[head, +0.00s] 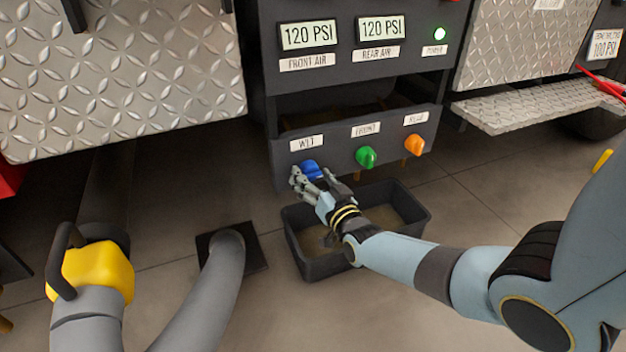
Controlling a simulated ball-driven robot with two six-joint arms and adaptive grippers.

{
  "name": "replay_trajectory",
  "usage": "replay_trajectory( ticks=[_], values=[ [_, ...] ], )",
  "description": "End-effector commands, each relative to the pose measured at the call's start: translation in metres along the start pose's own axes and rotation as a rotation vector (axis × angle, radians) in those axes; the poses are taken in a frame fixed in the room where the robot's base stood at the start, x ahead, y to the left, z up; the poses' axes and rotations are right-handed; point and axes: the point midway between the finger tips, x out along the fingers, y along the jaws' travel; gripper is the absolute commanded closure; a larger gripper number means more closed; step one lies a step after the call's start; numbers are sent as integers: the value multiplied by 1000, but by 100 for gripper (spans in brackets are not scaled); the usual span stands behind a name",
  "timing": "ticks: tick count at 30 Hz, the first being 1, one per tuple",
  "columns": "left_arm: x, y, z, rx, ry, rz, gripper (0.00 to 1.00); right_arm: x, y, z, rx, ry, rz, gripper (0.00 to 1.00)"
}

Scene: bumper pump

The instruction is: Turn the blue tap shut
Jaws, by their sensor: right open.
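The blue tap (310,167) is on the dark panel (350,146) under the label that seems to read "WET". It is the leftmost of three taps in a row. My right gripper (307,181) reaches in from the right and is open just below and in front of the blue tap. Its fingers point up at the tap and partly cover its lower side. I cannot tell whether they touch it. My left gripper is not in view.
A green tap (366,157) and an orange tap (414,145) sit to the right. A dark bin (420,217) stands below, under my right forearm. A grey hose (205,300) and a yellow fitting with a black handle (98,268) are at lower left.

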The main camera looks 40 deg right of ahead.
Motion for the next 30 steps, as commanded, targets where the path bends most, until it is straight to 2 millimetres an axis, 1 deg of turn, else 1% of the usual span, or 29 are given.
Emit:
replay_trajectory(
  ticks=[5,6,18,23,28,30],
  values=[
    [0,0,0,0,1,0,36,0,0,0,0,0,0,35],
    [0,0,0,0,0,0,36,0,0,0,0,0,0,38],
    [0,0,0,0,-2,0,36,0,0,0,-1,-1,0,89],
    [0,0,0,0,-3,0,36,0,1,0,-8,-1,1,89],
    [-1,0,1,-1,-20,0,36,0,1,-1,-51,-4,1,89],
    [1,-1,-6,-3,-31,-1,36,0,1,-1,-83,-6,2,89]
  ],
)
